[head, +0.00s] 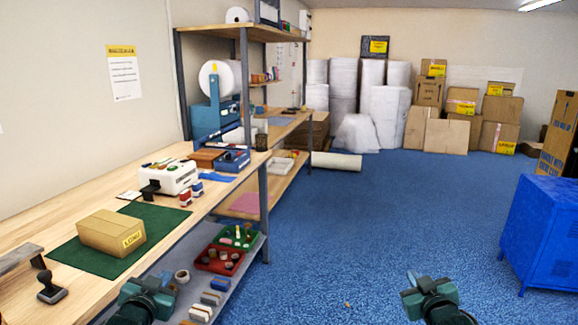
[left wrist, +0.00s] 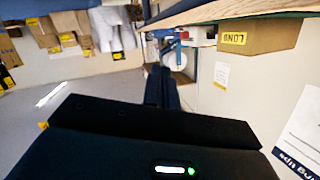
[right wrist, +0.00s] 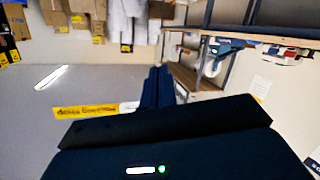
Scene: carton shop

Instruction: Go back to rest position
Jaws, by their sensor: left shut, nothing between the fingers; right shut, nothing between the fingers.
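My left gripper (head: 148,290) is at the bottom of the head view, in front of the workbench's lower shelf. In the left wrist view its fingers (left wrist: 160,88) are together with nothing between them. My right gripper (head: 428,286) is at the bottom right of the head view, over open blue floor. In the right wrist view its fingers (right wrist: 157,88) are together and empty. The two grippers are well apart and touch nothing that I can see. A closed carton (head: 112,234) with a yellow label lies on a green mat (head: 88,262) on the bench.
The wooden workbench (head: 40,220) runs along the left; a stamp (head: 51,288) and a white machine (head: 168,177) stand on it. Red (head: 219,259) and green (head: 237,235) trays sit on its lower shelf. A blue cabinet (head: 543,235) stands at right. The blue floor (head: 345,220) between is clear.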

